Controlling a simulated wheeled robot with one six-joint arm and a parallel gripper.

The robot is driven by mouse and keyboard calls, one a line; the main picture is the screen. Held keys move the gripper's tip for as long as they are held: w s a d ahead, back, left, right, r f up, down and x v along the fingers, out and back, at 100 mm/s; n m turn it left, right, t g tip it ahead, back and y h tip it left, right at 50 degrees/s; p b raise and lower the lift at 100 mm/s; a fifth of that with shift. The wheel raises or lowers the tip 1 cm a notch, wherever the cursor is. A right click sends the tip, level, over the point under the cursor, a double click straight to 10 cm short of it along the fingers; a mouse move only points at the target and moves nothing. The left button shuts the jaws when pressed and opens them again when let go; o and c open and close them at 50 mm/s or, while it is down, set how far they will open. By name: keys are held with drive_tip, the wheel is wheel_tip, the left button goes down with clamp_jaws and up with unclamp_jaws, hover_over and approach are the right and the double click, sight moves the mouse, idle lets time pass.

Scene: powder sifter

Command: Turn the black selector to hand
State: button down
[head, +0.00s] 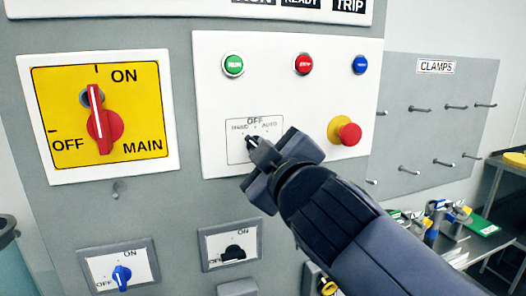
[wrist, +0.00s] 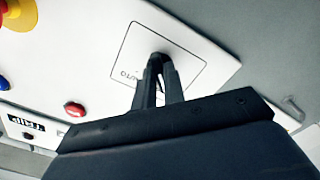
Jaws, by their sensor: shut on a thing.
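The black selector (head: 252,142) sits on the white control panel under the labels HAND, OFF and AUTO. Only its tip with a pale pointer mark shows in the head view. The tip seems to lean up and left, on the HAND side, but its exact position is hard to tell. My gripper (head: 258,163) comes from the lower right and is shut on the selector, covering most of it. In the wrist view the two fingers (wrist: 160,80) close around the dark selector (wrist: 160,57), and most of the labels there are hidden.
Green, red and blue buttons (head: 303,64) line the panel above, with a red emergency stop (head: 347,132) at right. A red main switch (head: 102,122) on a yellow plate is at left. Blue (head: 122,277) and black (head: 234,253) switches are below. A clamp board (head: 430,115) stands at right.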

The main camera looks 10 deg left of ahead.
drive_tip(key=c, duration=1.5)
unclamp_jaws()
drive_tip(key=shift+s, duration=0.1)
drive_tip(key=b+v, duration=0.2)
drive_tip(key=v, duration=0.8)
drive_tip(key=shift+s+d, duration=0.2)
drive_tip(key=shift+s, duration=0.05)
drive_tip(key=p+x, duration=0.2)
drive_tip(key=x, duration=0.9)
